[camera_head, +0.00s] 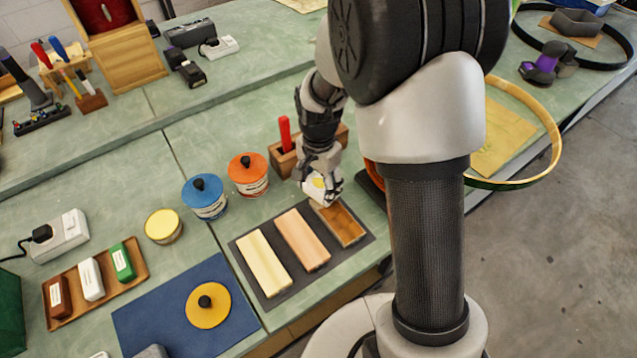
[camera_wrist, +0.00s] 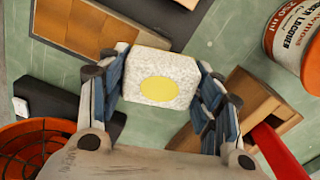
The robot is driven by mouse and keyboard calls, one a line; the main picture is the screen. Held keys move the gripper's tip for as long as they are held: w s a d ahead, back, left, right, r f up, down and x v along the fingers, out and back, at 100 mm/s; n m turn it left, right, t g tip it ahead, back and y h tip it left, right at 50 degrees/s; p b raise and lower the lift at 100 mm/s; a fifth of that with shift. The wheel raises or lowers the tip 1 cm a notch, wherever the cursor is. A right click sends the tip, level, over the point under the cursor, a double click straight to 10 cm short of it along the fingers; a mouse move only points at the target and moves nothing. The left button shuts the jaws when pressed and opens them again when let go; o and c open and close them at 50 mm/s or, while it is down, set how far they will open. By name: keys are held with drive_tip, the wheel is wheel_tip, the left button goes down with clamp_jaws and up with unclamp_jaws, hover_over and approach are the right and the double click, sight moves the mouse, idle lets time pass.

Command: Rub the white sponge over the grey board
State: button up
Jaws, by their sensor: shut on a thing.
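The white sponge (camera_head: 317,190) is a pale speckled block with a yellow oval on its upper face. My gripper (camera_head: 322,184) is shut on it, above the back right end of the dark grey board (camera_head: 284,250). In the wrist view the finger pads press both sides of the sponge (camera_wrist: 160,92). The grey board lies flat on the green bench and bears a cream block (camera_head: 264,263), a pinkish block (camera_head: 302,240) and a brown wooden block (camera_head: 338,224). The sponge's underside is hidden, so I cannot tell whether it touches anything.
A wooden holder with a red handle (camera_head: 285,132) stands close behind my gripper. Orange (camera_head: 248,175) and blue (camera_head: 204,196) tins are to the left. An orange basket (camera_wrist: 35,145) is at lower left in the wrist view. A blue mat (camera_head: 160,318) lies left of the board.

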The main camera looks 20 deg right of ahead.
drive_tip(key=shift+f, duration=0.25)
idle(0.3)
drive_tip(key=shift+s+d, duration=0.2)
drive_tip(key=shift+s, duration=0.45)
drive_tip(key=shift+s+d, duration=0.25)
drive_tip(key=shift+s, duration=0.45)
drive_tip(key=shift+s+d, duration=0.2)
drive_tip(key=shift+s, duration=0.45)
drive_tip(key=shift+w+a, duration=0.25)
drive_tip(key=shift+w, duration=0.4)
drive_tip(key=shift+w+a, duration=0.2)
drive_tip(key=shift+w, duration=0.45)
drive_tip(key=shift+s+d, duration=0.25)
drive_tip(key=shift+s, duration=0.45)
drive_tip(key=shift+s+d, duration=0.2)
drive_tip(key=shift+s, duration=0.5)
drive_tip(key=shift+r, duration=0.15)
